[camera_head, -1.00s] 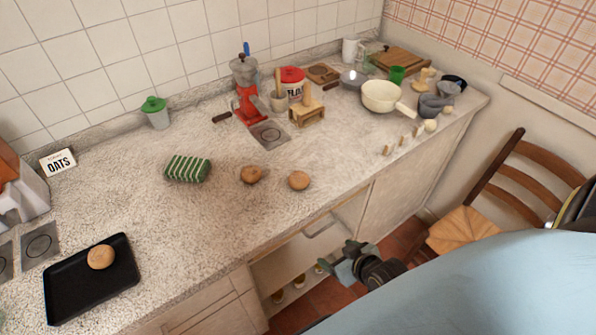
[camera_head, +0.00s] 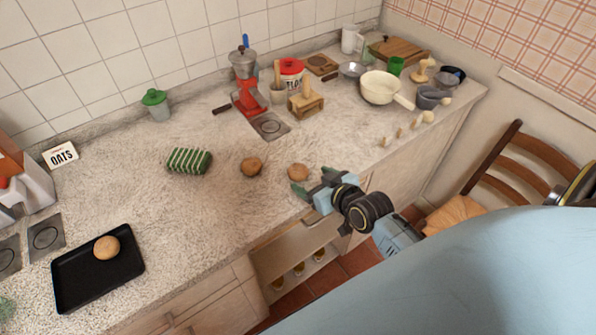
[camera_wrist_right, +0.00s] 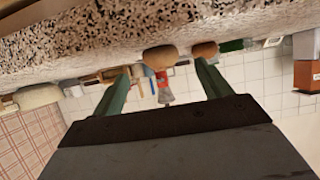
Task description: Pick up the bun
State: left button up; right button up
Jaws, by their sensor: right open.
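Two round brown buns lie on the speckled counter near its front edge: one bun (camera_head: 251,167) at the middle and another bun (camera_head: 298,172) to its right. A third bun (camera_head: 107,247) sits on the black tray (camera_head: 68,290) at the left. My right gripper (camera_head: 312,182) is open and empty at the counter's front edge, just in front of the right-hand bun. In the right wrist view the open fingers (camera_wrist_right: 166,85) point at a near bun (camera_wrist_right: 160,57), with another bun (camera_wrist_right: 205,49) beyond, to the right. My left gripper is not in view.
Several small pale pieces (camera_head: 399,133) lie right. Counter around the buns is clear.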

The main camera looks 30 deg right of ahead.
aim_at(303, 174)
jog(key=shift+x, duration=2.65)
jog(key=shift+a, duration=0.1)
jog(key=shift+c, duration=0.4)
jog(key=c, duration=1)
jog(key=shift+r, duration=0.15)
